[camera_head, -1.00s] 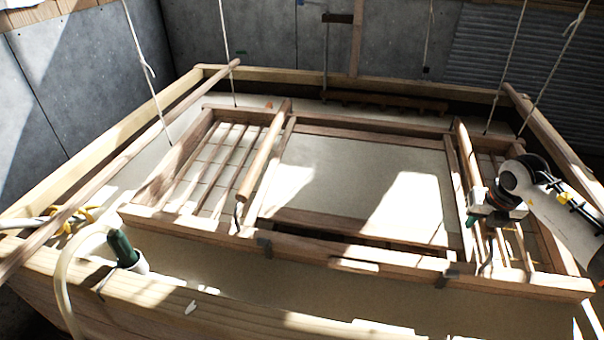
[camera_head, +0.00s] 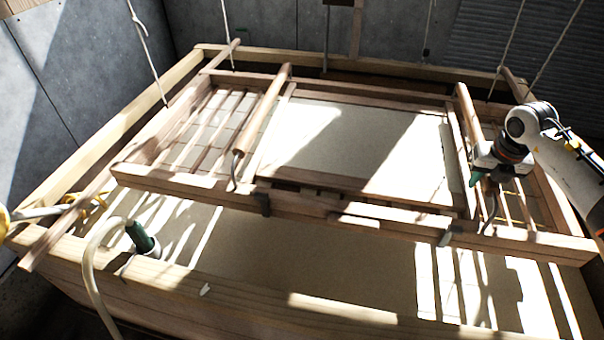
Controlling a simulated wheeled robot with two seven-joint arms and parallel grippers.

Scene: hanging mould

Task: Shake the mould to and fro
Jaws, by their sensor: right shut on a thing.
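The mould (camera_head: 400,214), a wide wooden frame with a pale sheet (camera_head: 345,150) in its middle and slatted side bays, hangs on ropes above a large wooden vat. A round wooden handle bar (camera_head: 262,112) crosses its left part, and a second handle bar (camera_head: 465,105) crosses its right part. My right gripper (camera_head: 480,174) comes in from the right and is shut on the right handle bar near its front end. The fingers partly hide the bar.
The vat's front rim (camera_head: 250,296) runs below the mould, with pale contents (camera_head: 300,255) showing between. A hose with a dark green nozzle (camera_head: 142,238) hangs over the rim at front left. Grey walls (camera_head: 265,35) stand behind, with ropes (camera_head: 148,55) at the sides.

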